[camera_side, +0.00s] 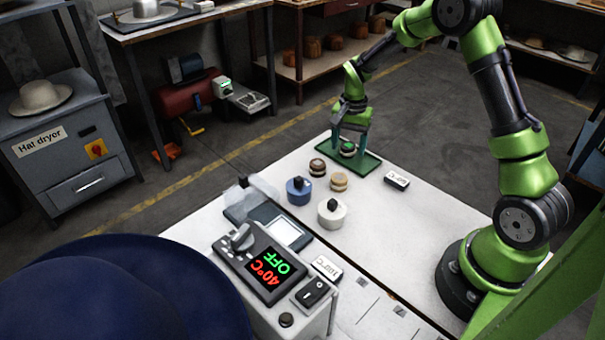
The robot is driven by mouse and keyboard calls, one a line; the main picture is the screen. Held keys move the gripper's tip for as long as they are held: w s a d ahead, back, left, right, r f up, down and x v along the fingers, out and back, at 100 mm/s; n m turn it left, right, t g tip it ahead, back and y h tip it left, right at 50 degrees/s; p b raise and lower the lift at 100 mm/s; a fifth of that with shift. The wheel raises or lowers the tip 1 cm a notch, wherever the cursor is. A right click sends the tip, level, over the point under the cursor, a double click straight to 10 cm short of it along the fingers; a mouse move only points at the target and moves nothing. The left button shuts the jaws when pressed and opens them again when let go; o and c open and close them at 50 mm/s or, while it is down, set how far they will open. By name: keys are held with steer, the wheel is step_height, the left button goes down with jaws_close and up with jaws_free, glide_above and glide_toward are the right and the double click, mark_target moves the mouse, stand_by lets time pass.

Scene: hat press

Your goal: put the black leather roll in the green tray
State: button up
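My gripper (349,143) points down over the green tray (371,165) at the far end of the white table. A small round roll (348,149), dark with a green-looking face, is between its fingers. I cannot tell whether the fingers grip it or stand apart from it, nor whether it touches the tray floor. A tan roll (339,181) stands in front of the tray. Which roll is the black leather one is not clear at this size.
A blue pot (299,191) and a white pot (332,213), both with black knobs, stand nearer the camera. A small labelled block (397,180) lies right of the tray. A control box (270,275) reads 40°C OFF. A blue hat (120,290) fills the near left.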

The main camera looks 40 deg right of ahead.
mark_target(349, 145)
steer(key=s+a+r+n+t, duration=0.1)
steer(key=s+a+r, duration=0.1)
steer(key=r, duration=0.7)
steer(key=s+a+r+n+t, duration=0.1)
steer(key=a+r, duration=0.2)
steer(key=r, duration=0.6)
steer(key=s+a+r+n+t+y, duration=0.1)
steer(key=s+a+r+n+t, duration=0.1)
steer(key=s+a, duration=0.3)
steer(key=s+a+r+n+t+y, duration=0.1)
steer(key=s+a+r+n+t, duration=0.2)
steer(key=s, duration=0.8)
steer(key=shift+s+a+n, duration=0.3)
steer(key=shift+a+n, duration=1)
steer(key=shift+a, duration=0.35)
